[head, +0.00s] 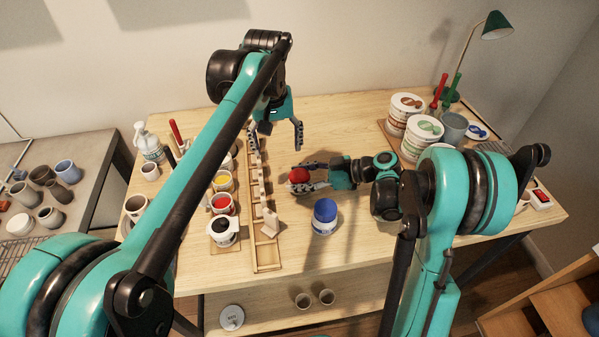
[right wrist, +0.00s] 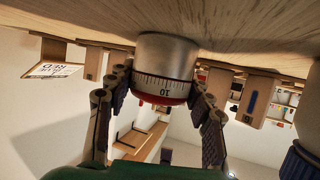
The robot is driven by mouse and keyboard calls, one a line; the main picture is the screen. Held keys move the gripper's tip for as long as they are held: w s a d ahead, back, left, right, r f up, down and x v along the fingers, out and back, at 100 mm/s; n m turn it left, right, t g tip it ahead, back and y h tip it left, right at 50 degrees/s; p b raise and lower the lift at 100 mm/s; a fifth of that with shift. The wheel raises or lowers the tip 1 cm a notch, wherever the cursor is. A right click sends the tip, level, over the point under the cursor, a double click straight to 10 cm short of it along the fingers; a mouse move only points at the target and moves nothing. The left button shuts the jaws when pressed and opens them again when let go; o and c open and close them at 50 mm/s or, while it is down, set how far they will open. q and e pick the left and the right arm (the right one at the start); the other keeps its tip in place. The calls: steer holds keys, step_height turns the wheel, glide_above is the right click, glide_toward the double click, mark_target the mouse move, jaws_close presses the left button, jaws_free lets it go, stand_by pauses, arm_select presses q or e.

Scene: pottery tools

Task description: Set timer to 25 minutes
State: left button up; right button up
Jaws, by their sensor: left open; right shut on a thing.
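The timer (head: 299,174) shows as a red knob on the table, just right of the long wooden rack. In the right wrist view the timer (right wrist: 167,58) has a silver body, a white scale band and a red part. The number 10 on the band reads upside down near the middle. My right gripper (head: 293,178) comes from the right, low over the table, and is shut on the timer with one finger on each side. Part of the red knob is hidden in the wrist view. My left gripper (head: 281,131) is open and empty, above the table behind the timer.
A jar with a blue lid (head: 325,210) stands close in front of my right gripper. The wooden rack (head: 267,257) and paint jars (head: 222,203) lie to the left. White tubs (head: 423,130) stand at the back right. The table behind the timer is fairly clear.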

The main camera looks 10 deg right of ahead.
arm_select(q)
steer(key=g, duration=0.1)
glide_toward(299, 174)
steer(key=f, duration=0.9)
steer(key=shift+d+f, duration=0.2)
steer(key=c, duration=1.2)
